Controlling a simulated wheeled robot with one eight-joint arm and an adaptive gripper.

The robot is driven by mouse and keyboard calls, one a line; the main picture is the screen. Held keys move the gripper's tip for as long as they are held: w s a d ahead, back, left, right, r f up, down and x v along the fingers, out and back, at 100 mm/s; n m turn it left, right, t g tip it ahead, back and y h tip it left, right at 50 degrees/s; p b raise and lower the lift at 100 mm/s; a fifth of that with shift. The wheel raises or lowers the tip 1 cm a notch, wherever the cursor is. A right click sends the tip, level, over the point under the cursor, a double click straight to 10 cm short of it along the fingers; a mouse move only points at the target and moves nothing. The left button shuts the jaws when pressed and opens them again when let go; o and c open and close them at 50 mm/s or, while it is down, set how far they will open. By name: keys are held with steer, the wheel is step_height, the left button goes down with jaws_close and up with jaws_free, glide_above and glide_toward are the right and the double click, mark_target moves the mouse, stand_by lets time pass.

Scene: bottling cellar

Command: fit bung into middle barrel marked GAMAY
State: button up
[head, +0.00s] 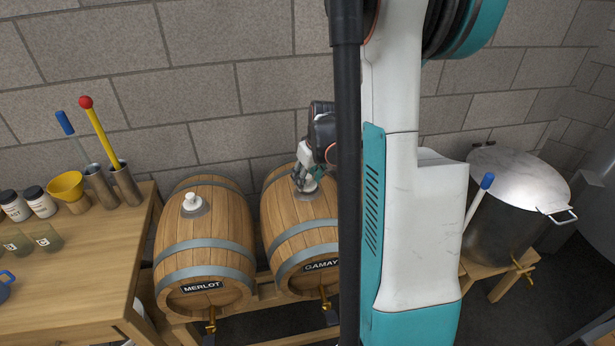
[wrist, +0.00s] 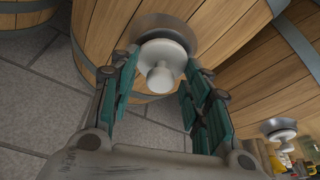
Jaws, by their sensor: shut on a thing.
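The barrel marked GAMAY (head: 292,230) lies on its side on a wooden rack, partly hidden by my arm. My gripper (head: 304,180) is over its top. In the wrist view, my gripper (wrist: 161,66) is shut on a white bung (wrist: 162,72), its teal fingers on either side. The bung is at the round grey metal collar (wrist: 165,24) on the barrel top, its rounded knob facing the camera. I cannot tell how deep the bung sits in the hole. In the head view only a little white of it (head: 311,187) shows.
The MERLOT barrel (head: 205,240) stands left, with a white bung (head: 191,201) in its top. A wooden table (head: 70,265) at left holds jars, a yellow funnel (head: 66,187) and metal tubes with tools. A lidded steel pot (head: 510,190) stands right. My arm hides the area right of GAMAY.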

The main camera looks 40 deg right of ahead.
steer(key=o, duration=1.1)
steer(key=o, duration=0.5)
steer(key=shift+r, duration=0.1)
steer(key=shift+r+p, duration=2.75)
steer(key=shift+r, duration=1.2)
steer(key=shift+a, duration=0.1)
